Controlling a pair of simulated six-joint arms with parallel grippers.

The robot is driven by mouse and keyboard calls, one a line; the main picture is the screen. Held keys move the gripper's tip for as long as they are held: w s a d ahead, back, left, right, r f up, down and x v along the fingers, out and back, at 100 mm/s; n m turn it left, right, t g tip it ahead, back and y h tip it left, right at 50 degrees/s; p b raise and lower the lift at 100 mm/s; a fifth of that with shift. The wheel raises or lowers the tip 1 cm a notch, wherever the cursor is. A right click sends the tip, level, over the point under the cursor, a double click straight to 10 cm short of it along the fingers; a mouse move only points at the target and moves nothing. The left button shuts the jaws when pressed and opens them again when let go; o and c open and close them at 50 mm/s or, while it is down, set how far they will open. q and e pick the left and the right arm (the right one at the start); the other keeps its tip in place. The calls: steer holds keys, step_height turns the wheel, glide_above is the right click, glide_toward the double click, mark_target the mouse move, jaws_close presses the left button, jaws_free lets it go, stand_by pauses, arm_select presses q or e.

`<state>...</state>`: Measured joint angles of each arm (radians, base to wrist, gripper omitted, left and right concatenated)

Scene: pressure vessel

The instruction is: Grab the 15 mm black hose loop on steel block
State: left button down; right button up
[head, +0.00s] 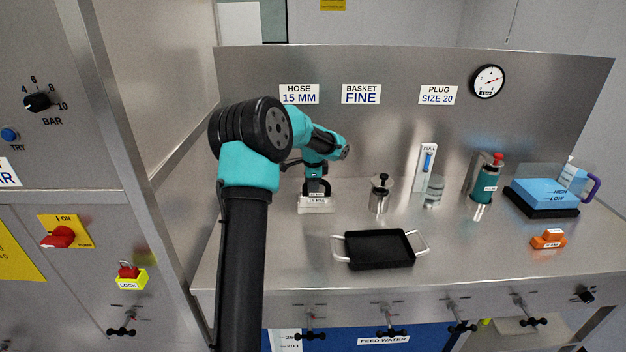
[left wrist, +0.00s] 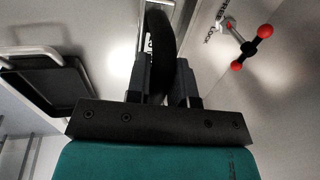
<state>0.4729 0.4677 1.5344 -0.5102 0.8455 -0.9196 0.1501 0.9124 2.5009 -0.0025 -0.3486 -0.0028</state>
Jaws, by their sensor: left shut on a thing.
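The black hose loop (left wrist: 160,38) stands up between the fingers of my left gripper (left wrist: 165,80) in the left wrist view. My left gripper is shut on it. In the head view, my left gripper (head: 317,181) points down over the small pale steel block (head: 316,206), which carries a 15 mm label. Only a little dark part of the loop shows there, between the gripper and the block. I cannot tell whether the loop still touches the block. My right gripper is not in view.
A black tray (head: 377,250) with pale handles lies in front on the steel bench. A steel canister (head: 380,194), a teal cylinder (head: 484,180), a blue container (head: 550,187) and an orange piece (head: 547,240) stand to the right. A steel panel backs the bench.

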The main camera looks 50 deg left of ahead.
arm_select(q)
steer(key=s+d+r, duration=0.1)
steer(key=s+d, duration=0.6)
steer(key=d, duration=0.2)
steer(key=shift+s, duration=0.25)
